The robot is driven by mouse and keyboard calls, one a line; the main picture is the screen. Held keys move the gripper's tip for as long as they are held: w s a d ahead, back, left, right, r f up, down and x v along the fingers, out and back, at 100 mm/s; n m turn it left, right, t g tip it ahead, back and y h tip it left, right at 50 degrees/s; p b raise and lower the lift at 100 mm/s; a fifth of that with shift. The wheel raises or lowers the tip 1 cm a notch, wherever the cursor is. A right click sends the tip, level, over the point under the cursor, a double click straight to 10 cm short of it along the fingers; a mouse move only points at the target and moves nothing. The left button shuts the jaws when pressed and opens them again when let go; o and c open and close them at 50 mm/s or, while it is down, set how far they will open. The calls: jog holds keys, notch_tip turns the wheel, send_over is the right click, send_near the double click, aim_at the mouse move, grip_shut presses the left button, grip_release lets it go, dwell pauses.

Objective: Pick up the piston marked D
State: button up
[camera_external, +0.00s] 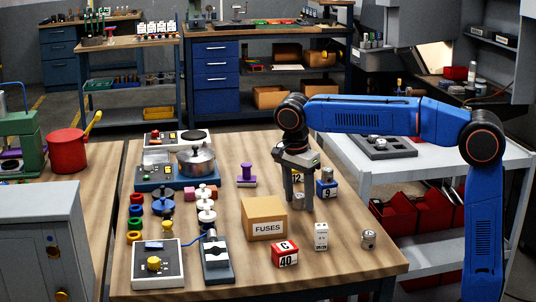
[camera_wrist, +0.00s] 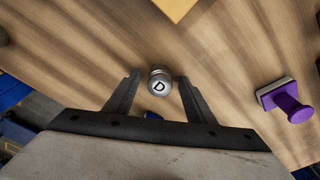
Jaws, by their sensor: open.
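The piston marked D (camera_wrist: 160,82) is a small grey metal cylinder with a black D on its pale top, seen in the wrist view. It stands on the wooden table near the tips of my gripper (camera_wrist: 158,79), in line with the gap between the two fingers. My gripper is open, with bare table visible on both sides of the piston. In the external view my gripper (camera_external: 299,207) points down behind the FUSES box, and a small grey piece shows between its fingers, its mark not readable.
The FUSES box (camera_external: 265,217) stands just in front of my gripper. The purple stamp (camera_external: 246,175) is to its left, a blue block marked 9 (camera_external: 326,188) close on its right. Another metal cylinder (camera_external: 368,239) stands near the table's right edge. A red block marked C 40 (camera_external: 285,254) is in front.

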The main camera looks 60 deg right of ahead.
jog(key=c, duration=1.2)
